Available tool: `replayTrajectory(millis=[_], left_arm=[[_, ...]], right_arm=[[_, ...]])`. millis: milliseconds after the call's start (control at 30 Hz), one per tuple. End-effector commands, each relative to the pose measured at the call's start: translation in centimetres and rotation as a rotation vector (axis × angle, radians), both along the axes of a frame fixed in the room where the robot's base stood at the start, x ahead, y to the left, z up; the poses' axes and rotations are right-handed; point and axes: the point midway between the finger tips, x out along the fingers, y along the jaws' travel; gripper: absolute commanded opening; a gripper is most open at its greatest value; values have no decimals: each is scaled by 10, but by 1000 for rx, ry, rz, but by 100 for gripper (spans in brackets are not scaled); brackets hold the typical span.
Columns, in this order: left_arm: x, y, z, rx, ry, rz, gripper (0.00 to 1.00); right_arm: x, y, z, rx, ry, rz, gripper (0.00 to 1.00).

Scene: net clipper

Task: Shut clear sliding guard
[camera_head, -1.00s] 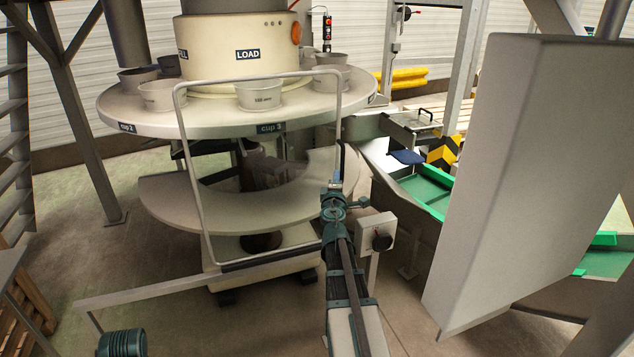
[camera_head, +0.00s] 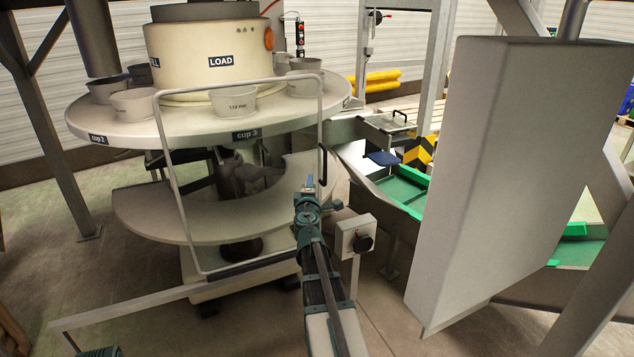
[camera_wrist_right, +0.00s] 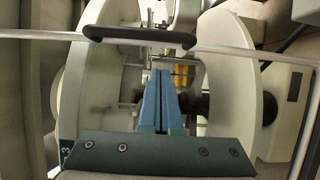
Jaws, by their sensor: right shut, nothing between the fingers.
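The clear sliding guard is a see-through panel in a thin pale frame (camera_head: 175,185), upright in front of the round cup table. It stands at the right part of a low rail (camera_head: 130,306) that runs on to the left. Its black handle (camera_head: 323,165) is on the right upright; it also shows across the top of the right wrist view (camera_wrist_right: 140,37). My right gripper (camera_head: 308,186) is shut and empty, close to the right upright below the handle. In the wrist view its blue fingers (camera_wrist_right: 161,76) point toward the handle, seemingly apart from it.
The round table (camera_head: 195,125) carries several grey cups behind the guard. A small box with a black knob (camera_head: 356,236) stands just right of my right arm. A large pale panel (camera_head: 490,170) blocks the right side. Open floor lies at left.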

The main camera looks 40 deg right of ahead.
Motion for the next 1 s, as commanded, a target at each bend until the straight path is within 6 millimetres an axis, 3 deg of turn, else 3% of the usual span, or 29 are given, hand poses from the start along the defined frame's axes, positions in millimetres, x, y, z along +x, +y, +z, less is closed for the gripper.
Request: replayTrajectory(millis=[33, 200, 433, 1000], left_arm=[[0, 0, 0, 0, 0, 0, 100], [0, 0, 0, 0, 0, 0, 100], [0, 0, 0, 0, 0, 0, 100], [0, 0, 0, 0, 0, 0, 100]], right_arm=[[2, 10, 0, 0, 0, 4, 0], [-34, 38, 0, 0, 0, 2, 0], [-60, 64, 0, 0, 0, 3, 0], [-70, 74, 0, 0, 0, 2, 0]])
